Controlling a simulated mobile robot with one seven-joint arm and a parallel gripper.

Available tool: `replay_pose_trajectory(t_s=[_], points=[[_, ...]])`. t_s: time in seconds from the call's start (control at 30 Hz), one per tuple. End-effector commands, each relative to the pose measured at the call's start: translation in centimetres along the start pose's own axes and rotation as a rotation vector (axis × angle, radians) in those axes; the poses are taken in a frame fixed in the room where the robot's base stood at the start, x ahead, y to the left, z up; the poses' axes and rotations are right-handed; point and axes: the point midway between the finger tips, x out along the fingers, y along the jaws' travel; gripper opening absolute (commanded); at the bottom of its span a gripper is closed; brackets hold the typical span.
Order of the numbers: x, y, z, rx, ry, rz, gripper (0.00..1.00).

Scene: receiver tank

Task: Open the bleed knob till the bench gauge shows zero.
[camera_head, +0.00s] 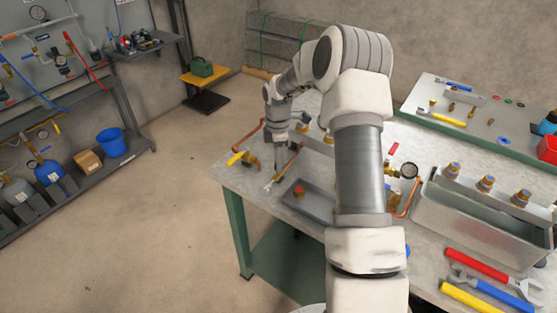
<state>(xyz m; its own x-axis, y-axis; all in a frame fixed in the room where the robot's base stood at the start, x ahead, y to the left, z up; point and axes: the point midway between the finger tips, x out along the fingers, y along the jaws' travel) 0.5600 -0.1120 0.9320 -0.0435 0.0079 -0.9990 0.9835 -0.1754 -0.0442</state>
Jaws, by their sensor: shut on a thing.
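My gripper (279,164) points down over the left part of the bench, near copper pipework. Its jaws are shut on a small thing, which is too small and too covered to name. I cannot pick out the bleed knob for certain. A yellow lever (236,158) sits on the pipework left of my gripper. My arm hides the middle of the bench.
A grey tray (318,210) with a red-topped part (299,190) lies just in front of my gripper. A metal bin (440,212) with brass fittings stands at right. Red (477,262), blue and yellow-handled tools lie at the front right. Another table stands behind.

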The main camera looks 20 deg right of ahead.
Motion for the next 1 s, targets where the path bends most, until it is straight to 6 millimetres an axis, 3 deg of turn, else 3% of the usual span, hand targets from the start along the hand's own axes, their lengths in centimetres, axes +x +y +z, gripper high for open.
replay_pose_trajectory(t_s=[0.27, 0.3, 0.47, 0.8, 1.0], points=[[-0.1, 0.1, 0.0, 0.000, 0.000, 0.002, 0.00], [-0.1, 0.1, 0.0, 0.001, 0.000, 0.002, 0.38], [-0.1, 0.0, 0.0, 0.001, 0.000, 0.001, 0.66], [-0.3, 0.0, 0.0, 0.001, 0.000, 0.001, 0.66], [-3.1, 0.1, 0.0, 0.001, 0.000, 0.005, 0.66]])
